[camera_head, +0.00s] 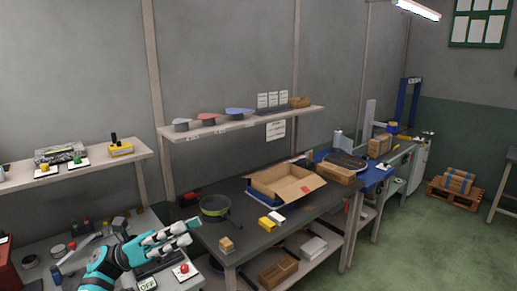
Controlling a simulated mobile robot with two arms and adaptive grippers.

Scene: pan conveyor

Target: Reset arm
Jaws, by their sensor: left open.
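My left gripper (183,236) comes in from the lower left on a teal and black arm. Its pale fingers are apart and point right, with nothing between them. It is over the gap between the left bench and the dark middle table, near the table's left edge. A dark round pan (215,208) sits on the middle table, just beyond and right of the fingertips, apart from them in the picture. My right gripper is not in view.
An open cardboard box (262,197) stands on the middle table (262,240). A yellow box (267,224) and a small wooden block (226,245) lie nearer. A red button (184,268) is below the gripper. The floor at right is mostly clear.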

